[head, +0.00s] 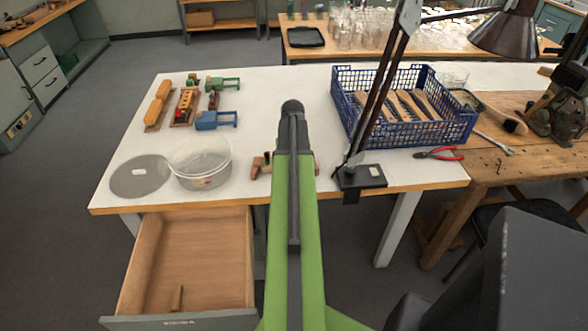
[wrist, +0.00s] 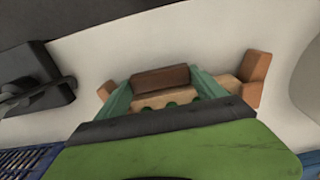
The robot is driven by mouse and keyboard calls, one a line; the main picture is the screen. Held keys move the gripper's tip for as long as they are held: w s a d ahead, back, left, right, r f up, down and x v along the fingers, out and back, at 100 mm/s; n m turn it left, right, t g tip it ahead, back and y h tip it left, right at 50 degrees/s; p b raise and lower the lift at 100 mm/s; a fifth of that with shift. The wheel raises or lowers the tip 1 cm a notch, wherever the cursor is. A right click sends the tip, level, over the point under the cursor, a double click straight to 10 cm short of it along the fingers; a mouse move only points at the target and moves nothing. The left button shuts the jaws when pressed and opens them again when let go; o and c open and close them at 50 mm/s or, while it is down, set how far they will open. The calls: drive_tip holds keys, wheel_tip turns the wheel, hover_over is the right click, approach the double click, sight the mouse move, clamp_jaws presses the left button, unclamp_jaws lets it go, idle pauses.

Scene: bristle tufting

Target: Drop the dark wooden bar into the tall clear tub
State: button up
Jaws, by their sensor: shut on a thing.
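The dark wooden bar (wrist: 160,78) is between the teal fingers of my gripper (wrist: 162,84) in the wrist view, and the gripper is shut on it. Below or behind it is a light wooden piece (wrist: 168,97) with round holes and a block at each end. One end of that piece shows left of my arm in the head view (head: 258,164). My gripper is hidden behind my arm in the head view. The clear tub (head: 203,178) stands open on the white table, left of my arm. Its pale rounded edge seems to show at the wrist view's right edge (wrist: 309,84).
A grey round lid (head: 138,177) lies left of the tub. A lamp base (head: 361,177) and a blue crate (head: 400,136) with brushes stand to the right. Toy-like colored tools (head: 212,119) sit at the back left. An open drawer (head: 190,262) juts out in front.

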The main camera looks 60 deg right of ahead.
drive_tip(key=shift+f, duration=0.2)
drive_tip(key=o, duration=1.3)
drive_tip(key=shift+r, duration=0.1)
wheel_tip(320, 180, up, 12)
drive_tip(key=p, duration=1.2)
drive_tip(key=shift+r, duration=0.15)
